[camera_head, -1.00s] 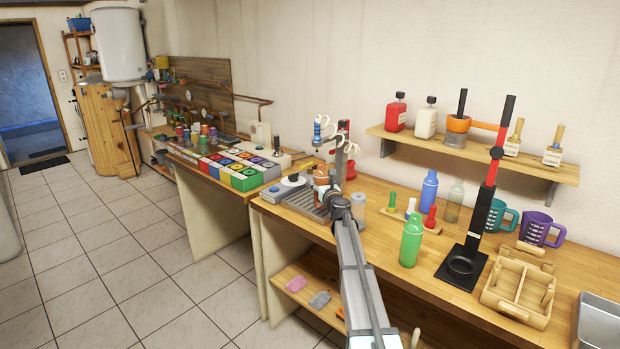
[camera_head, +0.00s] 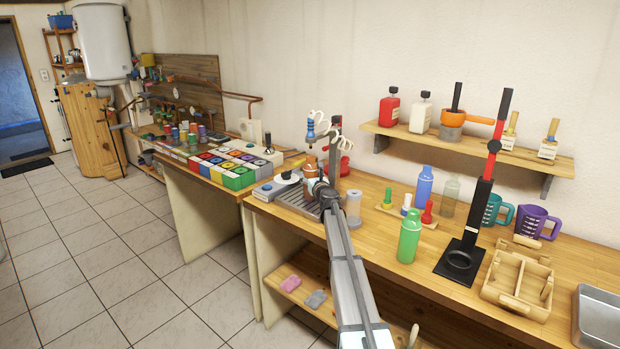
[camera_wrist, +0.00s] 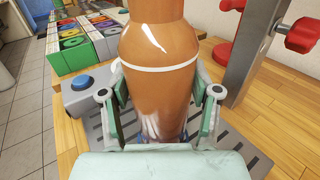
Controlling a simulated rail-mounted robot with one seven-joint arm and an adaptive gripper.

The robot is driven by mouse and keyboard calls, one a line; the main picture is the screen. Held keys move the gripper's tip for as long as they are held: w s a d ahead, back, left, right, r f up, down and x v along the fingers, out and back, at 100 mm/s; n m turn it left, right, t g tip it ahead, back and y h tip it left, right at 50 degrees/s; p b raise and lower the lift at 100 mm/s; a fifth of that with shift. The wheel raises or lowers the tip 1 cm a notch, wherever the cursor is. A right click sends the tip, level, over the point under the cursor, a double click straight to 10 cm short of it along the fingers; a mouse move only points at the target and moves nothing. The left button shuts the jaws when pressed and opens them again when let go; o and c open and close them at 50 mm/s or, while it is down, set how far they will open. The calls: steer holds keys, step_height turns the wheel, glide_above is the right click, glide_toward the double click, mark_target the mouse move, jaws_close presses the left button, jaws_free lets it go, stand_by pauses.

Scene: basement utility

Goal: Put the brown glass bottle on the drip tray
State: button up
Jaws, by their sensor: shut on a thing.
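The brown glass bottle (camera_wrist: 160,75) stands upright between the fingers of my gripper (camera_wrist: 160,105) in the wrist view, with a pad pressed to each side. In the head view the bottle (camera_head: 310,168) and my gripper (camera_head: 318,185) are small, at the bench's left end. The grey slotted drip tray (camera_wrist: 250,150) lies beneath and around the bottle in the wrist view; it also shows in the head view (camera_head: 291,201). The bottle's base is mostly hidden, so I cannot tell whether it touches the tray.
A metal stand with red knobs (camera_wrist: 303,36) rises close to the right of the bottle. A blue button (camera_wrist: 82,82) sits on a grey box at left.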

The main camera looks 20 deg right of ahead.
steer(key=shift+f, duration=0.2)
steer(key=o, duration=1.4)
steer(key=shift+r, duration=0.1)
steer(key=shift+r, duration=0.1)
steer(key=shift+s, duration=0.15)
steer(key=s, duration=0.4)
steer(key=s+b, duration=0.1)
steer(key=s, duration=0.3)
steer(key=s+a, duration=0.1)
steer(key=s, duration=0.2)
steer(key=shift+s+b, duration=0.3)
steer(key=shift+s, duration=0.1)
